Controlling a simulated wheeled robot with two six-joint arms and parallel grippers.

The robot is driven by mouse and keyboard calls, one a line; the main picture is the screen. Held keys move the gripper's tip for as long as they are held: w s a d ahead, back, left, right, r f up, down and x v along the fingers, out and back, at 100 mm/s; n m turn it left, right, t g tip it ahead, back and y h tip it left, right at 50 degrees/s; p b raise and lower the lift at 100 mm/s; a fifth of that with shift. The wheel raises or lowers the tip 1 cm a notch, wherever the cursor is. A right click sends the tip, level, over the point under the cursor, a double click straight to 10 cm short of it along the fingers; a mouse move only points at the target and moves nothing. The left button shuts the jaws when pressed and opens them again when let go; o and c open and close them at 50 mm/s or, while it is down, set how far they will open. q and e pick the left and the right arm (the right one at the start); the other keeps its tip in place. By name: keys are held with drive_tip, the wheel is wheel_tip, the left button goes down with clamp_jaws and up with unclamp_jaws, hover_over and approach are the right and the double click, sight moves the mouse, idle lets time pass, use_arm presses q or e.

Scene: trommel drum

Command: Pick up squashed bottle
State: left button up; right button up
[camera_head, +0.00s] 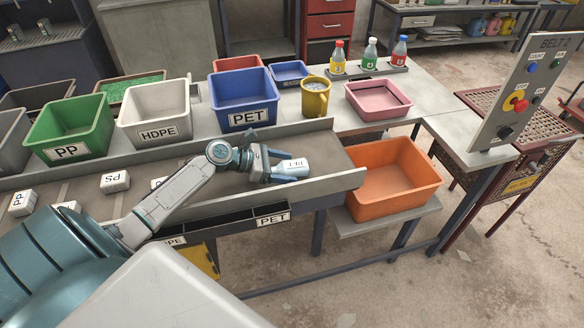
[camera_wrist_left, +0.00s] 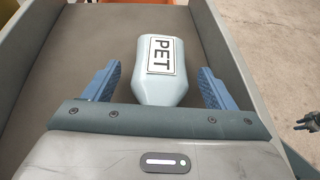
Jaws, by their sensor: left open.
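The squashed bottle is pale blue-grey with a PET label. It lies on the conveyor near its right end in the head view (camera_head: 298,164). In the left wrist view the bottle (camera_wrist_left: 157,90) lies between the two blue fingers, label up. My left gripper (camera_head: 284,172) is open around the bottle. In the wrist view a gap shows between each finger of the gripper (camera_wrist_left: 160,76) and the bottle. The bottle's near end reaches the palm edge, and I cannot tell whether they touch.
Low rails (camera_head: 345,182) edge the belt. Behind stand green PP (camera_head: 75,120), white HDPE (camera_head: 155,106) and blue PET (camera_head: 244,92) bins and a yellow mug (camera_head: 315,98). An orange bin (camera_head: 393,176) stands beyond the belt's right end. Labelled white blocks (camera_head: 115,182) lie left on the belt.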

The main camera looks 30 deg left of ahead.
use_arm(q)
drive_tip(key=c, duration=1)
drive_tip(key=shift+c, duration=0.3)
drive_tip(key=shift+r, duration=0.15)
